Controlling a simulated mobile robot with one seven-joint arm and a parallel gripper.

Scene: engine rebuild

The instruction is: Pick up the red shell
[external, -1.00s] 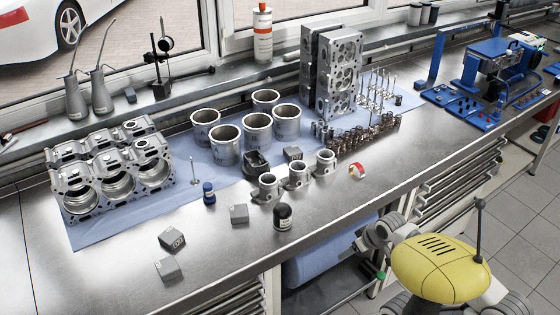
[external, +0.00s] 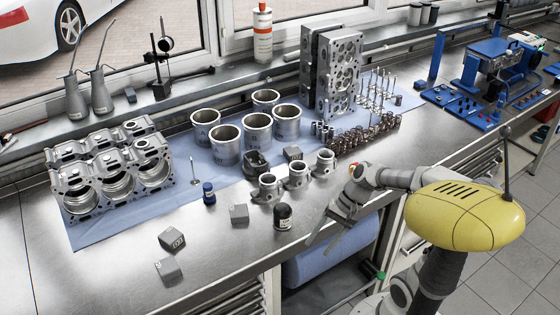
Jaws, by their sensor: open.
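The red shell (external: 353,168) lies on the metal bench to the right of the small pistons. Only a small red bit of it shows, as my arm's wrist covers the rest in this view. My gripper (external: 318,249) is open and empty at the bench's front edge. Its two fingers point down and to the left, nearer the camera than the shell and apart from it.
Rows of springs (external: 362,136) stand behind the shell. Grey numbered blocks (external: 172,238) lie at the front left. A blue roll (external: 330,265) is below the bench edge.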

